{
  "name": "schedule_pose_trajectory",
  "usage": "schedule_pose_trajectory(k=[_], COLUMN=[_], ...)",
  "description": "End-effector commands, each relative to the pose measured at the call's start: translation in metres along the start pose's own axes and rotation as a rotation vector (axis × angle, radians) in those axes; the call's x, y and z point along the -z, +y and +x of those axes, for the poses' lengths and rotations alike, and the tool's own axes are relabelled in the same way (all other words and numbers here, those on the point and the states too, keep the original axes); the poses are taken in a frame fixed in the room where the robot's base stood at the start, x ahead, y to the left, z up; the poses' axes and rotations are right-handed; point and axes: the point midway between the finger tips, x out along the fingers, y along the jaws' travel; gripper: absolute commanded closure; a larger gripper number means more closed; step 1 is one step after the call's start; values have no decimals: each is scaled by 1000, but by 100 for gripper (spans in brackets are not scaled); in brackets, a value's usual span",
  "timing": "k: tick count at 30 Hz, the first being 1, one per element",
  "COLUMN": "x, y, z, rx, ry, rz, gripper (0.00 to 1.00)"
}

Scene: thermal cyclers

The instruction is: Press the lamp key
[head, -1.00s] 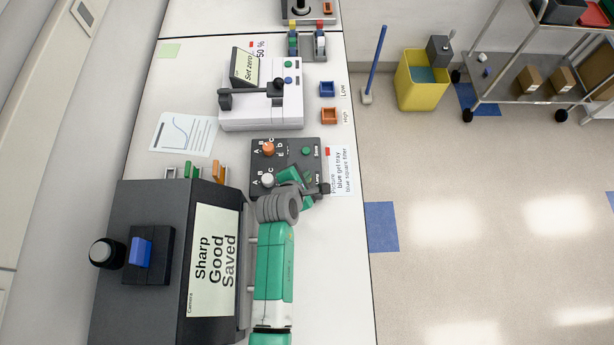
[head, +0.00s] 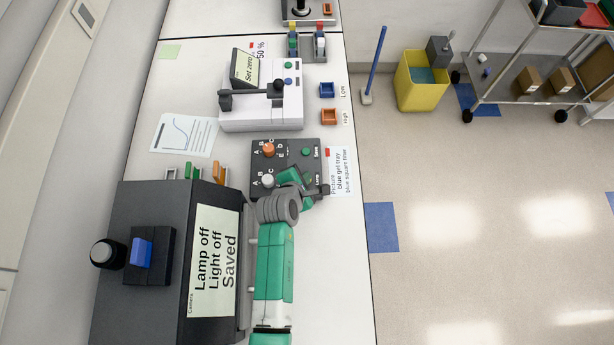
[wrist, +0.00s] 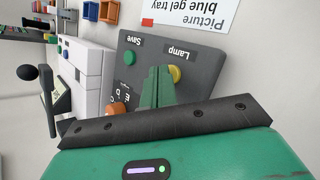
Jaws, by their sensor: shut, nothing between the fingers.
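The dark control box (head: 285,154) lies on the white bench. It carries an orange knob (head: 268,149), a white knob (head: 267,181) and a green Save key (head: 306,151). In the wrist view the yellow lamp key (wrist: 174,74) sits under the word "Lamp", beside the green Save key (wrist: 131,59). My gripper (wrist: 158,72) is shut and empty, its green fingertips over the box right beside the lamp key. I cannot tell if they touch it. The camera screen (head: 215,260) reads "Lamp off, Light off, Saved". In the head view my arm hides the lamp key.
A white instrument (head: 262,115) with a small "Set zero" screen stands behind the box. Blue (head: 327,89) and orange (head: 329,116) trays sit at the bench's right side. A printed picture card (head: 342,171) lies right of the box.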

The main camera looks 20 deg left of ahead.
Motion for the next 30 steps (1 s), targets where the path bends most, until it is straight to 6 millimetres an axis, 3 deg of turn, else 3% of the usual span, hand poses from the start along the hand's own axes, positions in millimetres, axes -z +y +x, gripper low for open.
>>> schedule_pose_trajectory(k=[17, 30], x=[-8, -29], y=[8, 29], z=[-10, -40], rx=[-1, 0], ry=[0, 0], rz=[0, 0], gripper=[100, 100])
